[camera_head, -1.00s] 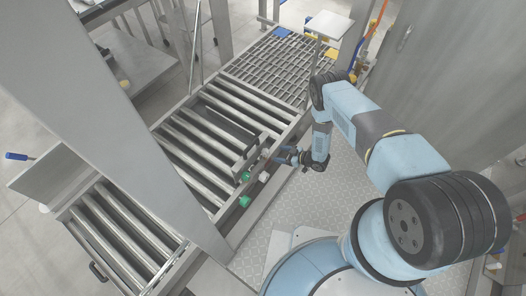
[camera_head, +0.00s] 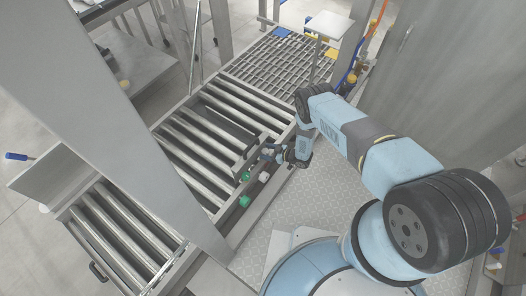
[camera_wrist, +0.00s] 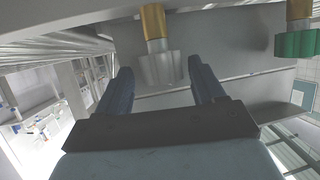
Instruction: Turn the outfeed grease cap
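A pale grey-white cap (camera_wrist: 160,68) on a brass stem is in the wrist view, just ahead of and between my fingertips. My gripper (camera_wrist: 157,82) is open, with one dark finger on each side of the cap and visible gaps. In the head view my gripper (camera_head: 268,152) is at the near side rail of the roller conveyor. A green cap (camera_wrist: 297,43) on a brass stem is to the right in the wrist view. I cannot tell from the frames which cap is the outfeed one.
A white cap (camera_head: 264,177) and two green caps, one lower (camera_head: 244,201) and one higher (camera_head: 246,176), sit along the conveyor's near side. A steel post (camera_head: 135,120) crosses in front of the rollers (camera_head: 190,150). The tread-plate floor (camera_head: 310,205) beside my base is clear.

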